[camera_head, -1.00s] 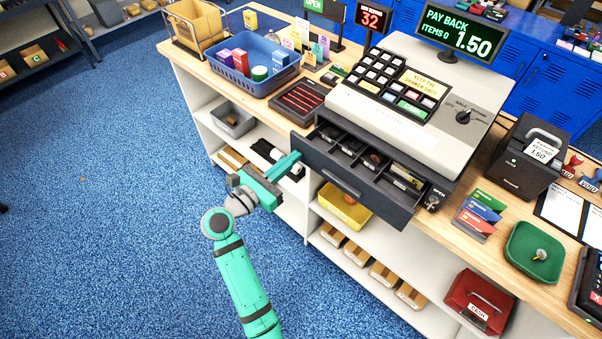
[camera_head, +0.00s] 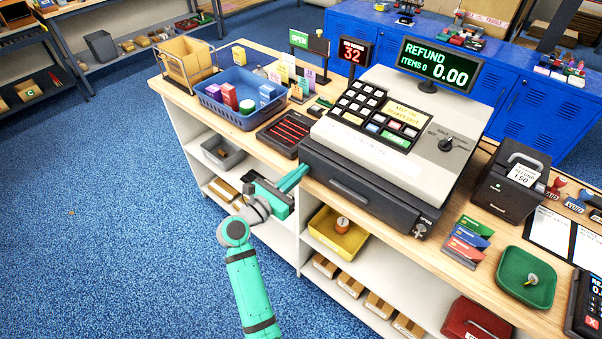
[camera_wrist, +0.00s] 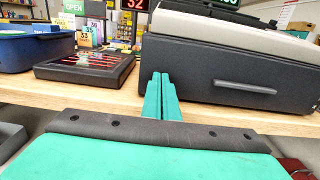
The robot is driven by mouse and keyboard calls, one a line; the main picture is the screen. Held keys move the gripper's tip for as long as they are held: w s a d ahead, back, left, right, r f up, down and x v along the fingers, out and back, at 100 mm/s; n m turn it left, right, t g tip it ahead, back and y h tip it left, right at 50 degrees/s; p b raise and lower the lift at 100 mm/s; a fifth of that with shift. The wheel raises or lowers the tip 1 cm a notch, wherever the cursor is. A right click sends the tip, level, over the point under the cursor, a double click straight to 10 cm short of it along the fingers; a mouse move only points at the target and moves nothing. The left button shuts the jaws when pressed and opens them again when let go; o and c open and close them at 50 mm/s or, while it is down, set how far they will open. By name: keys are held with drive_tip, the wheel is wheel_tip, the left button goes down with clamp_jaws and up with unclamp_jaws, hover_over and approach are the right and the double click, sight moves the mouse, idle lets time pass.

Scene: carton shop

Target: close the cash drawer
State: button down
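The cash drawer (camera_head: 362,190) is the dark front panel under the grey and white cash register (camera_head: 390,130). It sits flush in the register body, with no compartments showing. Its front and handle also show in the wrist view (camera_wrist: 245,87). My gripper (camera_head: 301,173) is at the left end of the drawer front, close to the counter edge. In the wrist view its two green fingers (camera_wrist: 161,84) lie together with nothing between them. They are at or very near the left part of the drawer front; I cannot tell whether they touch. The display reads REFUND 0.00.
A blue basket (camera_head: 240,112) and a black tray with red slots (camera_head: 291,133) stand left of the register. Cards (camera_head: 467,240), a green dish (camera_head: 526,276) and a black printer (camera_head: 512,188) stand right. A yellow bin (camera_head: 338,238) is on the shelf below. Floor at left is clear.

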drive_tip(key=shift+w+d+r, duration=0.15)
drive_tip(key=shift+w+d, duration=0.05)
drive_tip(key=shift+d, duration=0.2)
drive_tip(key=v, duration=1.5)
drive_tip(key=shift+w, duration=0.15)
drive_tip(key=s+d+n+t, duration=0.3)
drive_tip(key=s+d+n, duration=0.2)
drive_tip(key=s+n, duration=0.3)
drive_tip(key=s+d+n+t, duration=0.4)
drive_tip(key=s+d+n, duration=0.2)
drive_tip(key=s+n, duration=0.2)
drive_tip(key=s+a+f+n+g+y, duration=0.1)
drive_tip(key=s+f+n+y, duration=0.3)
drive_tip(key=s+n, duration=0.7)
drive_tip(key=s+a+f+n+g+y, duration=0.1)
drive_tip(key=s+f+n+g+y, duration=0.3)
drive_tip(key=n, duration=1.3)
drive_tip(key=shift+s+f+g+y, duration=0.3)
drive_tip(key=shift+s+f+y, duration=0.55)
drive_tip(key=shift+s+y, duration=1.75)
